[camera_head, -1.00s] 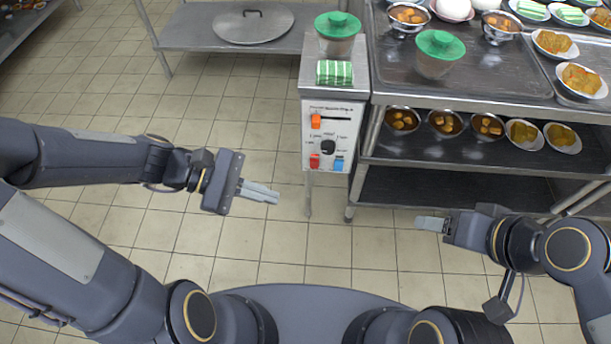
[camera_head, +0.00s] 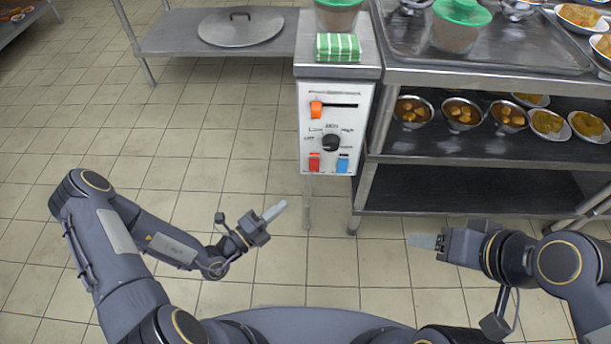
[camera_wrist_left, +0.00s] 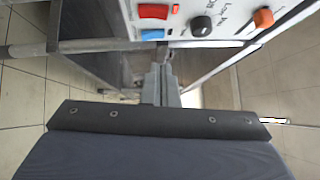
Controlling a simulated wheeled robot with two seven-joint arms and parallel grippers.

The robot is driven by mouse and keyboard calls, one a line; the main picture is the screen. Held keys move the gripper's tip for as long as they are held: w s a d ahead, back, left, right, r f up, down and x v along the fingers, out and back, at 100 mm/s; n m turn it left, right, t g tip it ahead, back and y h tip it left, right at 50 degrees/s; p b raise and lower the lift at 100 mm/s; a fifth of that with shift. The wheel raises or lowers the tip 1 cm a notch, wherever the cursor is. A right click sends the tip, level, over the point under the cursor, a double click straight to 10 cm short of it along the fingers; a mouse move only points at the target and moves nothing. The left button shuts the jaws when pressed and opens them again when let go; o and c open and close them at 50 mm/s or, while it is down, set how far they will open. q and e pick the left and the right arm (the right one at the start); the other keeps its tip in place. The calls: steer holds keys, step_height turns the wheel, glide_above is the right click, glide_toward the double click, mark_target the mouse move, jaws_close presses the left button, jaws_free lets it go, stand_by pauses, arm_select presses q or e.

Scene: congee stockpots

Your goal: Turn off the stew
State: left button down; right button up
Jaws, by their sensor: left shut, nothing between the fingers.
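A white control panel (camera_head: 350,112) faces me on the front of a metal unit. It carries an orange slider (camera_head: 316,109) at the left end of its slot, a black knob (camera_head: 331,143), a red switch (camera_head: 314,162) and a blue switch (camera_head: 343,163). My left gripper (camera_head: 275,210) is shut and empty, below and left of the panel, apart from it. In the left wrist view its fingers (camera_wrist_left: 160,85) point toward the red switch (camera_wrist_left: 153,11) and blue switch (camera_wrist_left: 152,34). My right gripper (camera_head: 423,241) is below and right of the panel; its finger gap is not visible.
A green-striped block (camera_head: 338,47) and a green-lidded container (camera_head: 340,12) sit above the panel. A metal shelf (camera_head: 470,190) with bowls of food stands at the right. A round lid (camera_head: 240,28) lies on a table behind. The tiled floor at left is clear.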

arm_select(q)
steer(key=shift+f, duration=0.1)
steer(key=b, duration=0.3)
glide_toward(318, 164)
steer(key=d, duration=0.4)
steer(key=w, duration=0.2)
steer(key=w+b, duration=0.1)
steer(key=w, duration=0.1)
steer(key=shift+r, duration=0.3)
